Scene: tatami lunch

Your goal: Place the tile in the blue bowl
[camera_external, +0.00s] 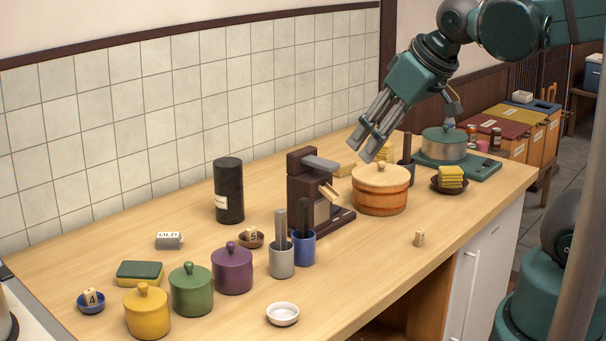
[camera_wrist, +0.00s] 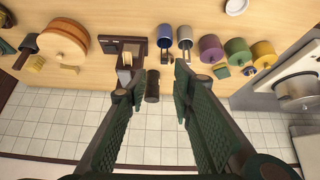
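The small blue bowl (camera_external: 91,309) is at the far left of the counter and holds a tile marked 4 (camera_external: 91,297). Another tile marked 5 (camera_external: 250,233) sits in a small brown bowl (camera_external: 257,243). My gripper (camera_external: 367,146) hangs in the air near the lidded wooden tub, far from the blue bowl. In the wrist view, my gripper (camera_wrist: 154,92) has its fingers apart, with nothing between them but background.
The wooden tub (camera_external: 380,200), the brown mill (camera_external: 318,200), a black canister (camera_external: 229,190) and two cups crowd the middle. Yellow, green and purple (camera_external: 232,272) lidded pots and a white dish (camera_external: 283,314) stand on the left side. The front right counter is mostly clear.

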